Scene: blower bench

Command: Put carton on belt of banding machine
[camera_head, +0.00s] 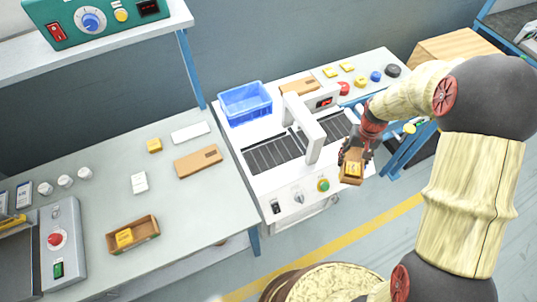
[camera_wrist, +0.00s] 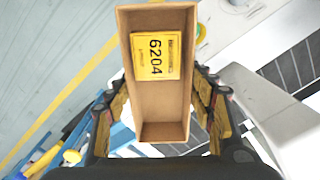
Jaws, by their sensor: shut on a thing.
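My gripper (camera_head: 352,160) is shut on an open cardboard carton (camera_head: 350,180), with a yellow label or packet inside. In the wrist view the carton (camera_wrist: 160,100) sits between the fingers, and its yellow piece (camera_wrist: 157,55) reads 6204. The white banding machine (camera_head: 300,140) has an upright arch over a dark slatted belt (camera_head: 273,155). The gripper holds the carton in the air at the machine's front right edge, beside the arch. The wrist view shows part of the slatted belt (camera_wrist: 298,65) to the right of the carton.
The machine's front carries knobs and a green button (camera_head: 323,185). A blue bin (camera_head: 245,103) stands at its back left. On the grey bench at left, another open carton (camera_head: 133,235) and a flat brown box (camera_head: 198,161) lie. A wooden crate (camera_head: 455,45) stands at back right.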

